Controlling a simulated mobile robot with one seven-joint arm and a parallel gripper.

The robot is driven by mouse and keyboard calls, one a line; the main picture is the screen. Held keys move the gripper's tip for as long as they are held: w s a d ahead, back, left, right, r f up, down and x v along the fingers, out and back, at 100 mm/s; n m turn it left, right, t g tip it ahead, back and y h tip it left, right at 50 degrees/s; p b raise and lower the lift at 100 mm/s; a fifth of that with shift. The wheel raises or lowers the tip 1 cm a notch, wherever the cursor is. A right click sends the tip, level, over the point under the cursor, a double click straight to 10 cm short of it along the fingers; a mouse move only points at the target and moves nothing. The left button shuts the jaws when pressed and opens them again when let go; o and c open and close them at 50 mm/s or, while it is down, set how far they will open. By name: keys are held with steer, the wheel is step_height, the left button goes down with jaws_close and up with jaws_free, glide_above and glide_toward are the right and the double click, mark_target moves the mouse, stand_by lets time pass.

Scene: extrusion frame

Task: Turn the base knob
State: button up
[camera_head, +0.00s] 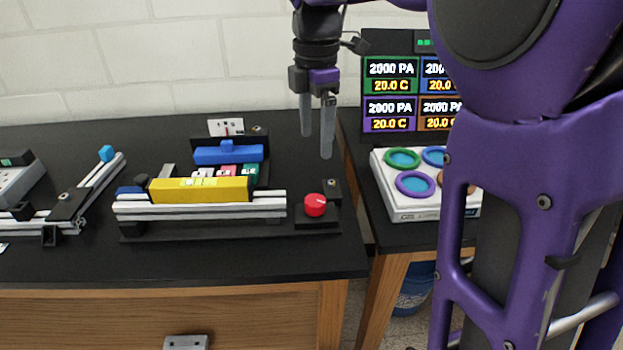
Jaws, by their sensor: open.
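A red round knob (315,205) sits on a small black mount at the right end of the extrusion frame (200,204), on the black table top. The frame carries a yellow block (199,189) and a blue block (228,154) behind it. My gripper (317,142) hangs above and behind the knob, fingers pointing down. It is open and empty, with a narrow gap between the fingers, and it is apart from the knob.
A second table at the right holds a white panel with coloured rings (415,211) and a screen (390,95). Another rail assembly (75,204) stands at the left. The table's front strip is clear. My purple arm hides much of the right side.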

mark_target(315, 200)
step_height(315, 200, down, 15)
steer(key=b, duration=0.2)
steer(key=shift+b, duration=0.35)
steer(key=shift+r, duration=0.1)
jaws_close()
